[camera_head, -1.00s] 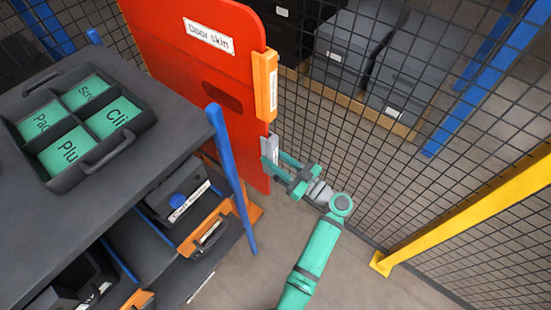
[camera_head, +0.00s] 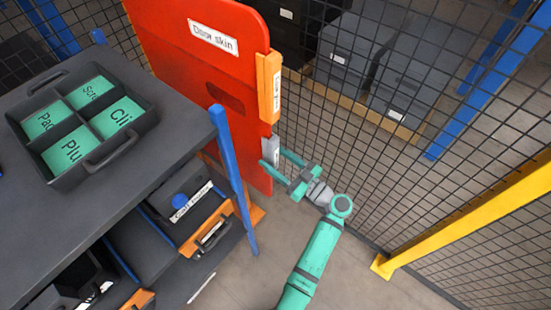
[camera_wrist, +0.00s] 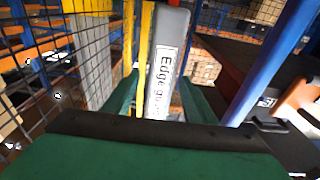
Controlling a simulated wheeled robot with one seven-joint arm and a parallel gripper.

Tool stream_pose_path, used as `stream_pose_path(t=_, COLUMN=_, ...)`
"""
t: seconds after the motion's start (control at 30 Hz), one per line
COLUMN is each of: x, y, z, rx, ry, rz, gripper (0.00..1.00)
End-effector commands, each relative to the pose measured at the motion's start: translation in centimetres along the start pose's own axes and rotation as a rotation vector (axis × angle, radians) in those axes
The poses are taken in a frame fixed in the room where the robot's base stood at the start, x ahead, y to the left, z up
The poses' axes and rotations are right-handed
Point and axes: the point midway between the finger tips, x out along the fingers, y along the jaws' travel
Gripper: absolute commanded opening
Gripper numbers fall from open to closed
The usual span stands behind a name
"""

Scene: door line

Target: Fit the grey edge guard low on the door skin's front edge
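The red door skin (camera_head: 190,70) stands upright at the upper middle of the head view. The grey edge guard (camera_head: 274,149) sits low on its front edge, below an orange piece on the same edge. The guard also shows upright in the wrist view (camera_wrist: 166,62), its label facing me. My gripper (camera_head: 272,158) is open, its teal fingers on either side of the guard's lower part. In the wrist view there is a gap left of the guard; contact on the right is unclear. The fingers hide part of the guard's lower end.
An orange labelled guard (camera_head: 269,85) is on the edge above. A dark workbench (camera_head: 170,125) with a blue post (camera_head: 233,175) stands left, holding a compartment tray (camera_head: 60,175). Mesh fence (camera_head: 440,190) and a yellow rail (camera_head: 470,215) bound the right. Open floor lies below.

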Motion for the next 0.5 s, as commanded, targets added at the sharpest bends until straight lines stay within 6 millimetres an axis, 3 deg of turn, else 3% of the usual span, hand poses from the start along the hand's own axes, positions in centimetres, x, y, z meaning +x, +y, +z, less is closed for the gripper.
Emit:
stream_pose_path(t=0.27, x=-0.2, y=0.0, z=0.0, rx=0.0, ry=-0.001, rz=0.0, gripper=0.51)
stream_pose_path(t=0.5, x=-3.1, y=0.0, z=0.1, rx=0.001, ry=-0.003, rz=0.003, gripper=0.51)
